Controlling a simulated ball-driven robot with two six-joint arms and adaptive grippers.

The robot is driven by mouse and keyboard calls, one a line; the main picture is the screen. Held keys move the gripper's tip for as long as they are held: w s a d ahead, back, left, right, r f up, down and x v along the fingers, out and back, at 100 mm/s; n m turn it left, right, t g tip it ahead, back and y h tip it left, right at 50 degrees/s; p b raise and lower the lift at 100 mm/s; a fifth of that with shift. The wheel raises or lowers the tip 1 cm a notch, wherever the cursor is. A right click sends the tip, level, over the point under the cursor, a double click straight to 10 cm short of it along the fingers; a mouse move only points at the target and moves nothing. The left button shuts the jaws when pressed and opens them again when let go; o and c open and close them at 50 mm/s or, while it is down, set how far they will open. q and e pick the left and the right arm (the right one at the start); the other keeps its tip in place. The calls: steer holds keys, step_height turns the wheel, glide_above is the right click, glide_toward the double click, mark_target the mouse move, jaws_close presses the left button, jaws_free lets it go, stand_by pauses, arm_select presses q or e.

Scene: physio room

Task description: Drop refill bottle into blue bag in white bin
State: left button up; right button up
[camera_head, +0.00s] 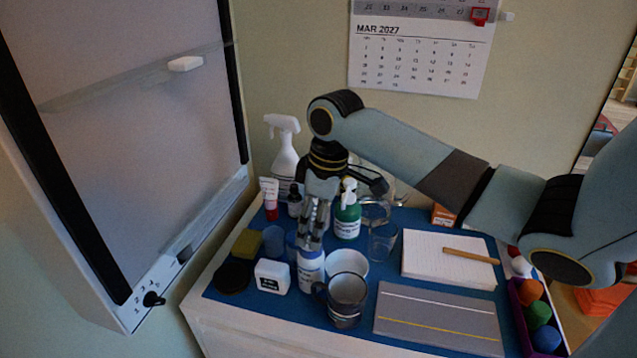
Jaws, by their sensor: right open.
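A white bottle with a blue label (311,272), which may be the refill bottle, stands upright on the blue mat near the front of the cabinet top. My right gripper (311,242) points down over it. Its fingers are open and at the bottle's top, which they partly hide; I cannot tell whether they touch it. A white spray bottle (285,158) and a green pump bottle (347,218) stand behind, the green one partly hidden by the gripper. No white bin or blue bag is in view. My left gripper is not in view.
Close around the bottle are a white container (272,277), a dark glass mug (345,300), a white bowl (350,263) and a blue cup (273,240). A notepad (440,262) and grey board (430,318) lie right. A tilted white-framed panel (120,130) stands left.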

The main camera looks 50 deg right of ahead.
mark_target(311, 252)
step_height(311, 252, up, 3)
steer(key=shift+s+d, duration=0.15)
steer(key=shift+o, duration=0.6)
steer(key=shift+s+r, duration=0.1)
steer(key=shift+r, duration=0.3)
step_height(311, 252, down, 3)
steer(key=n+g+b, duration=0.1)
steer(key=n+b, duration=0.1)
steer(key=n, duration=0.5)
steer(key=n+g+h+b, duration=0.1)
steer(key=n+b, duration=0.2)
steer(key=n, duration=0.4)
steer(key=shift+s+r, duration=0.15)
steer(key=shift+r, duration=0.05)
steer(key=shift+w+a+n+b, duration=0.15)
steer(key=shift+w+a+b, duration=0.1)
steer(key=shift+w+b, duration=0.25)
steer(key=shift+w+a+n+b, duration=0.15)
steer(key=shift+w+a+b, duration=0.1)
steer(key=shift+w+b, duration=0.25)
steer(key=shift+w+f, duration=0.15)
steer(key=shift+f, duration=0.1)
step_height(311, 252, down, 4)
steer(key=shift+r+b, duration=0.2)
steer(key=shift+b, duration=0.3)
steer(key=f, duration=0.6)
steer(key=shift+s+d+f, duration=0.1)
steer(key=shift+s, duration=0.15)
steer(key=c, duration=1.6)
